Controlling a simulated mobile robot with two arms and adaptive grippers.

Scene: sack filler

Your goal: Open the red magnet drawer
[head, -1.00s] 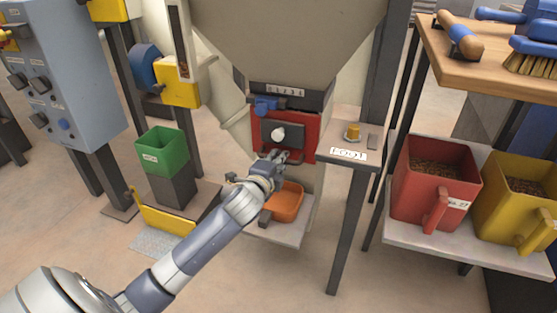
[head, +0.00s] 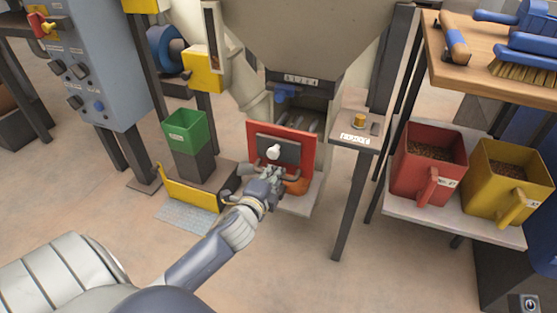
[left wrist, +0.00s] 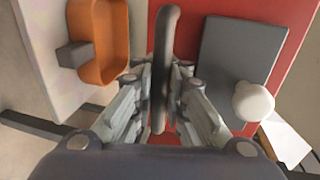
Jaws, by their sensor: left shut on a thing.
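The red magnet drawer (head: 309,153) stands pulled out from the housing under the hopper. Its red front carries a dark plate (head: 291,152) with a white knob (head: 274,152). Behind the front, grey bars (head: 309,124) show in the gap. My left gripper (head: 270,174) is at the lower part of the drawer front. In the left wrist view its fingers (left wrist: 160,75) are shut on the dark bar handle (left wrist: 168,35), with the red front (left wrist: 190,22) behind it. My right gripper is not in view.
An orange tray (head: 298,187) sits on a ledge just below the drawer; it also shows in the left wrist view (left wrist: 120,40). A small shelf (head: 345,140) stands close at right. A green bin (head: 187,131) is at left, red and yellow bins (head: 405,175) at right.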

